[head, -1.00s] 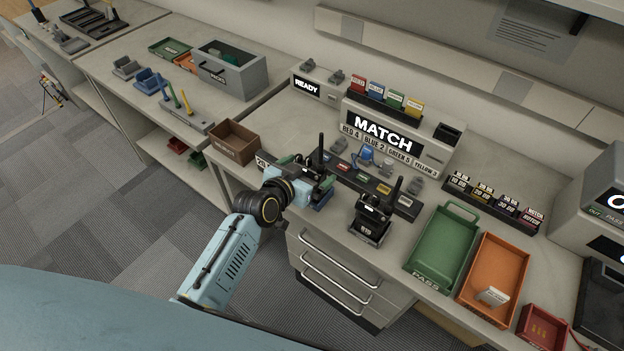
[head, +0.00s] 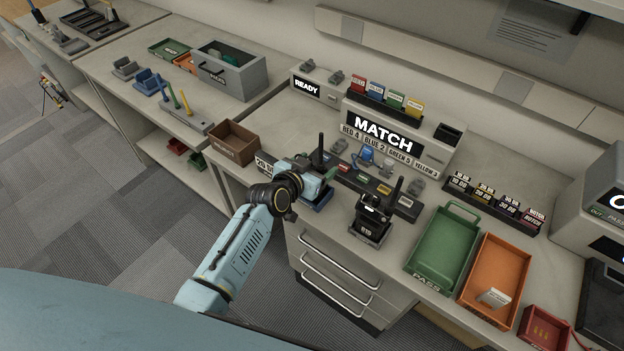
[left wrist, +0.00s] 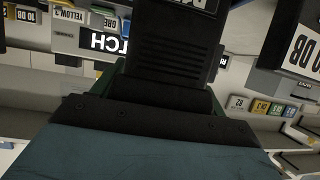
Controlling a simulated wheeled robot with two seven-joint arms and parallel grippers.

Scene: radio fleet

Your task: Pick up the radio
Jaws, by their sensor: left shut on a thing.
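In the left wrist view a dark ribbed body (left wrist: 172,48), seemingly the radio, fills the top middle, close to the gripper. I cannot tell whether the radio is clear of the stand. A second black radio (head: 373,208) stands upright in a dark stand to the right. My right gripper is not in view.
A brown bin (head: 234,153) stands left of the gripper. A strip of coloured tags (head: 380,188) and a MATCH sign (head: 383,132) are behind. A green tray (head: 444,241) and an orange tray (head: 496,277) lie to the right. Drawers (head: 335,278) are below the edge.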

